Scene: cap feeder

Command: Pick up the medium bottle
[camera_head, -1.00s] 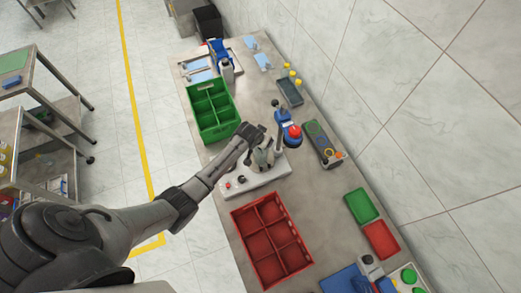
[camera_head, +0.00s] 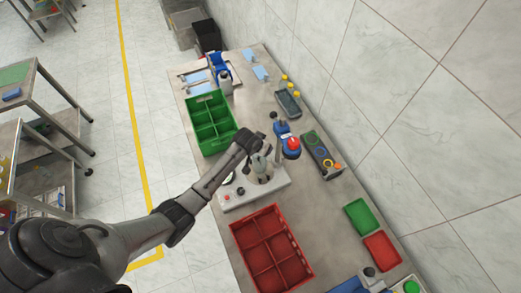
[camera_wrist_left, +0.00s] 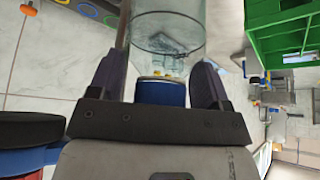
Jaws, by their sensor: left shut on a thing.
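A clear, see-through bottle (camera_wrist_left: 168,30) stands out beyond the fingers of my left gripper (camera_wrist_left: 160,85) in the left wrist view. A blue part (camera_wrist_left: 160,92) sits between the two dark fingers, which are shut on the bottle; the fingers hide part of the grip. In the head view my left gripper (camera_head: 256,153) is over the pale cap feeder base (camera_head: 240,197), with a small greyish-green bottle shape (camera_head: 261,166) just below it. I cannot tell whether the bottle touches the base. My right gripper is not in view.
A green divided crate (camera_head: 190,125) stands behind and left of the feeder, a red divided crate (camera_head: 238,245) in front. Green (camera_head: 361,216) and red (camera_head: 382,250) trays lie at the right edge.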

